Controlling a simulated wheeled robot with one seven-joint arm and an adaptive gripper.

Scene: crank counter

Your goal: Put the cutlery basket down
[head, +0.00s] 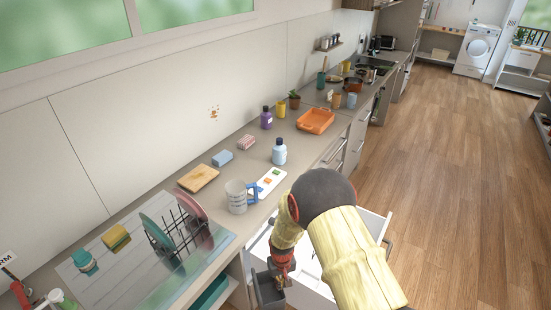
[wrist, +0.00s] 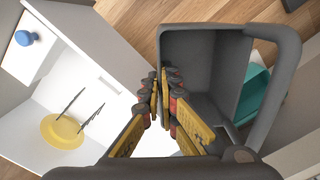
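The cutlery basket (head: 268,290) is a small dark grey open container. In the head view it hangs at the bottom centre, by the left part of a white pulled-out drawer (head: 374,228). My gripper (head: 281,264) is above it, partly hidden by my arm. In the wrist view the basket (wrist: 207,58) fills the upper middle and right, with a looped handle at its right. My gripper's fingers (wrist: 163,98) are close together on the basket's left wall. The basket's inside looks empty. Its underside is hidden, so I cannot tell whether it touches anything.
In the wrist view a yellow dish (wrist: 62,131) and dark prongs lie in the white drawer. A teal bin (head: 211,291) is under the counter. Floor is free at right.

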